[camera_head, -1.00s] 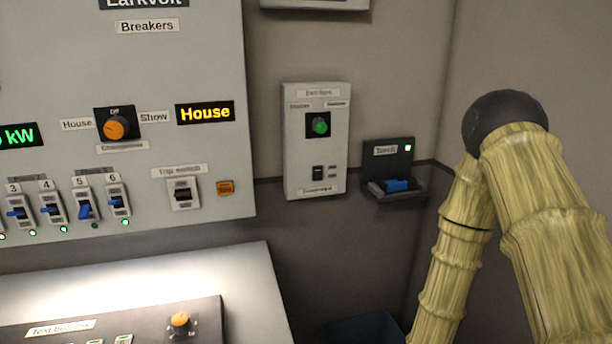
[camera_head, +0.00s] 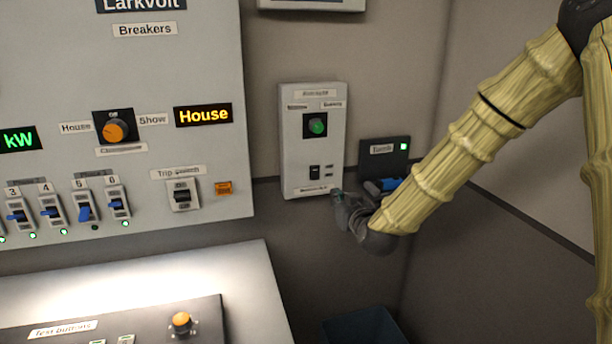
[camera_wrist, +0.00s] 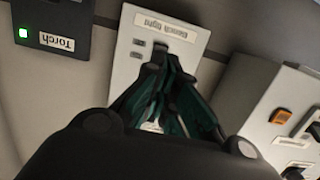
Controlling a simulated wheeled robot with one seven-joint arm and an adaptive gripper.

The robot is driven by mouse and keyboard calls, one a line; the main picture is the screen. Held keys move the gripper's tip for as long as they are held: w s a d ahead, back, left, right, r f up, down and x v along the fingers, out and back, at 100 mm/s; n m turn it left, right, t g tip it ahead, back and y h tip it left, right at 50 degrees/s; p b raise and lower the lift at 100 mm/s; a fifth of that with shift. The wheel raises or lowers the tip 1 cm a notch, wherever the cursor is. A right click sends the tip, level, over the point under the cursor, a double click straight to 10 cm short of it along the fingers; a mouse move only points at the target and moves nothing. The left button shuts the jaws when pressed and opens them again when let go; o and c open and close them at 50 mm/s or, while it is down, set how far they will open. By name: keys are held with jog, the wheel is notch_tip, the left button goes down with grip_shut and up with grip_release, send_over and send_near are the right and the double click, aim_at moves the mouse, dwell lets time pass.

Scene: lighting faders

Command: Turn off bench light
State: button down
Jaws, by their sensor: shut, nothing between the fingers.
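The bench light switch is a small dark rocker (camera_head: 315,171) low on the pale wall box (camera_head: 296,140), above a small label. In the wrist view the "Bench light" label (camera_wrist: 153,24) shows upside down on the box, and the fingertips cover much of the area beside it. My gripper (camera_head: 338,196) is just right of the box's lower right corner in the head view, fingers toward the box. In the wrist view my gripper (camera_wrist: 168,68) is shut and empty, its tips close to the switch area. I cannot tell whether they touch it or which way the rocker sits.
A dark blue bin (camera_head: 362,328) stands below.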

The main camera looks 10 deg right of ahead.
aim_at(316, 173)
jog(key=shift+w+a+r, duration=0.1)
jog(key=shift+w+r, duration=0.1)
jog(key=shift+r, duration=0.4)
jog(key=shift+w+a+r, duration=0.1)
jog(key=shift+w+r, duration=0.1)
jog(key=shift+r, duration=0.4)
jog(key=shift+w, duration=0.1)
jog(key=w+p, duration=0.1)
jog(key=w, duration=0.3)
jog(key=w+f+p, duration=0.1)
jog(key=w, duration=0.4)
jog(key=w+p, duration=0.2)
jog(key=w, duration=0.2)
jog(key=shift+w+a+f, duration=0.25)
jog(key=shift+w+f, duration=0.1)
jog(key=shift+f, duration=0.05)
jog(key=shift+a+f, duration=0.1)
